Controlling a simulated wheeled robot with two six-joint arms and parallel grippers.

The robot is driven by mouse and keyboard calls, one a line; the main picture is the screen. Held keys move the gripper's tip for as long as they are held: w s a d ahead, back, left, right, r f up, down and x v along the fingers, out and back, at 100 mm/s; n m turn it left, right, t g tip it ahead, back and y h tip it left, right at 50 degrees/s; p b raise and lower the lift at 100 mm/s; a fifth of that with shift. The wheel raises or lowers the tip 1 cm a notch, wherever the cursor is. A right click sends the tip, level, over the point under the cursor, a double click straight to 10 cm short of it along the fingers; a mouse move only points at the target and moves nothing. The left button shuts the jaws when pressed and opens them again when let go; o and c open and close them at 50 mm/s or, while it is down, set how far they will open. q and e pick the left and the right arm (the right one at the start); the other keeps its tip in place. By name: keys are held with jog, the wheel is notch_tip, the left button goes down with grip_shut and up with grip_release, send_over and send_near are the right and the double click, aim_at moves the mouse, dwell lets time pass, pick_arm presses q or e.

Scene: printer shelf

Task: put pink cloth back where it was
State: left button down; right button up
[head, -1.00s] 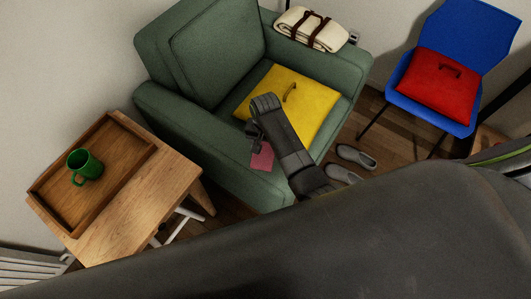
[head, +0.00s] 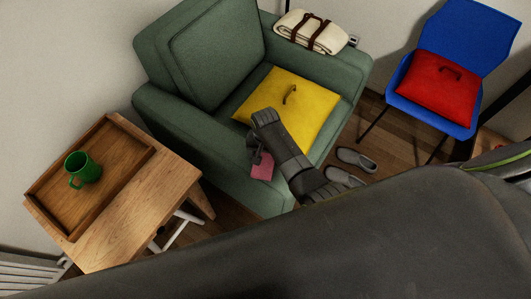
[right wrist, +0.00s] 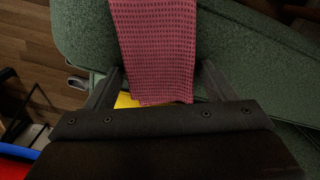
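The pink cloth (head: 262,168) shows in the head view at the front of the green armchair's near arm. My right gripper (head: 257,148) is just above it, and my forearm hides part of the chair there. My left gripper is not in view.
The green armchair (head: 215,55) holds a yellow cushion (head: 305,95) and a folded cream blanket (head: 300,35). A wooden table (head: 130,215) at left bears a tray (head: 143,165) with a green mug (head: 85,168). Grey slippers (head: 355,158) lie on the floor, near a blue chair (head: 465,45) with a red cushion (head: 435,90).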

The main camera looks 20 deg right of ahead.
jog(key=shift+o, duration=0.6)
jog(key=shift+r, duration=0.4)
notch_tip(320, 180, up, 12)
jog(key=p, duration=0.2)
jog(key=shift+f, duration=0.25)
